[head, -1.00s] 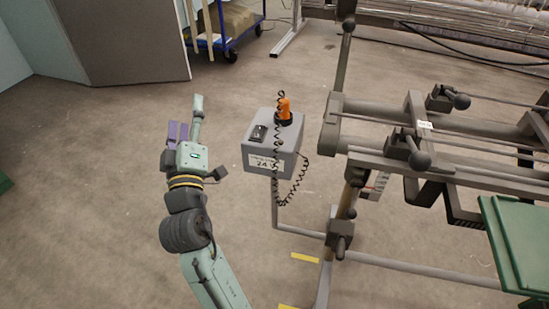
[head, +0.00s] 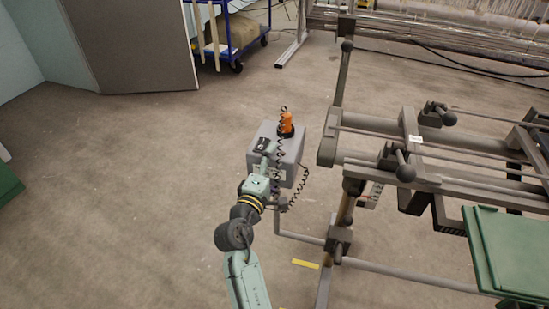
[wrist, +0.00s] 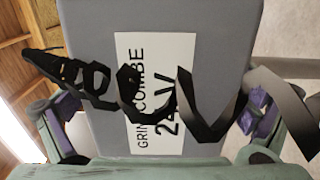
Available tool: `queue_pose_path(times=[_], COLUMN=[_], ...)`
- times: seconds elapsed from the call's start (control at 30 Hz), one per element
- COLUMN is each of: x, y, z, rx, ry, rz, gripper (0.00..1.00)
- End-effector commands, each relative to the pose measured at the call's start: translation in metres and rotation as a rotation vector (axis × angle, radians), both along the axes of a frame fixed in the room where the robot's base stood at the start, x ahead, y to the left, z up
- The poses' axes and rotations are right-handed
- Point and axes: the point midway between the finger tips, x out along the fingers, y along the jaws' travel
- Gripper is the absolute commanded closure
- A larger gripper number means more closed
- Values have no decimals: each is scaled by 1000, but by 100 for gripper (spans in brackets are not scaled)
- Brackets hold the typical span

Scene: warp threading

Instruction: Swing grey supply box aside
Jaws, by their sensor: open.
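The grey supply box (head: 291,150) stands on a post at the left end of the loom frame. It carries an orange item (head: 286,124) with a black base on top and a coiled black cord (head: 299,188) at its side. My gripper (head: 267,163) is at the box's front face and partly hides it. In the wrist view the box face (wrist: 218,40) fills the middle, with a white label (wrist: 155,60) reading 24V. My open fingers (wrist: 163,118) spread to either side of the face. The cord (wrist: 130,85) crosses between them and the label. Contact cannot be told.
The loom frame (head: 327,145) with bars and knobbed levers stands close right of the box. A green panel (head: 512,250) is at lower right. A blue trolley (head: 245,40) stands at the back. The floor (head: 150,190) to the left is clear.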

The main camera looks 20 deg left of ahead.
Motion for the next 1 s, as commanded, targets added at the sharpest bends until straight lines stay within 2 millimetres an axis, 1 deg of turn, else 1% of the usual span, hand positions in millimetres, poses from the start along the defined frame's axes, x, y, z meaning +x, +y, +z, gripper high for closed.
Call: queue_pose_path(times=[0.03, 0.13, 0.43, 1.0], x=[5, 11, 13, 13], y=[0, 0, 0, 0], z=[2, 0, 0, 0], rx=[1, 1, 2, 3], ry=[-1, 1, 0, -1], rz=[-1, 0, 1, 1], gripper=[0, 0, 0, 38])
